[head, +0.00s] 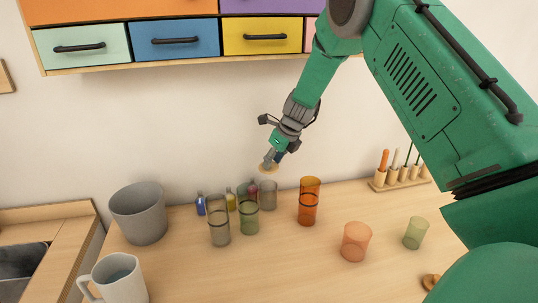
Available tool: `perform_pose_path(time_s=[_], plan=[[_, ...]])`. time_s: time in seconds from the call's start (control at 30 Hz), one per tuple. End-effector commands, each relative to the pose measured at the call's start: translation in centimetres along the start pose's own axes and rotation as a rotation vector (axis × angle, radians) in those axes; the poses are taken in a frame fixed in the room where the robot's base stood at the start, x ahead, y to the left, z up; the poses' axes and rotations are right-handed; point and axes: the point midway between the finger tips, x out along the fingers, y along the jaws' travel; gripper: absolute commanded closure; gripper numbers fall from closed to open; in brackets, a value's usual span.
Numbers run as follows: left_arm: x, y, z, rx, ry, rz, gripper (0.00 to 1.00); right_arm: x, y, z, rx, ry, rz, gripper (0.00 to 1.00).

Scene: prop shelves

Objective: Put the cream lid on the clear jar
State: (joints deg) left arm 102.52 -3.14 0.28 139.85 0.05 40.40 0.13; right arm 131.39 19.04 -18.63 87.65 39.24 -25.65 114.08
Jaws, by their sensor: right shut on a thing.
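My right gripper (272,160) comes down from the upper right and is shut on the small, pale cream lid (268,168). The lid is held in the air, above the group of glass vessels at the back of the counter. A tall clear jar (219,228) with a dark band stands at the front left of this group. A shorter greyish clear vessel (268,197) stands behind, roughly below the lid in the picture. I cannot tell for certain which of the two is the clear jar. Both have open tops. My left gripper is not in view.
A green banded jar (249,220) and an orange banded jar (309,205) stand close by. Small blue (201,206) and yellow bottles are behind. A grey bucket (139,213) and white mug (118,279) are left; orange (355,243) and green cups (416,233) right. Drawers hang above.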

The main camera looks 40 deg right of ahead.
Motion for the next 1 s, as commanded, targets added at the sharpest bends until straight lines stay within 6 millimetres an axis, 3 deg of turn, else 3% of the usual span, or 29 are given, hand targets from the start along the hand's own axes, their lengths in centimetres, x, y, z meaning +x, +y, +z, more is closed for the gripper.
perform_pose_path(time_s=[0.2, 1.0], plan=[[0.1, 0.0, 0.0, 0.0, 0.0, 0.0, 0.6, 0.7, 0.1, -0.6, 0.162, 0.003, -0.021, 0.97], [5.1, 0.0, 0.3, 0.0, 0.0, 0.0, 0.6, 4.2, -0.1, -2.2, 0.16, 0.003, -0.019, 0.97]])
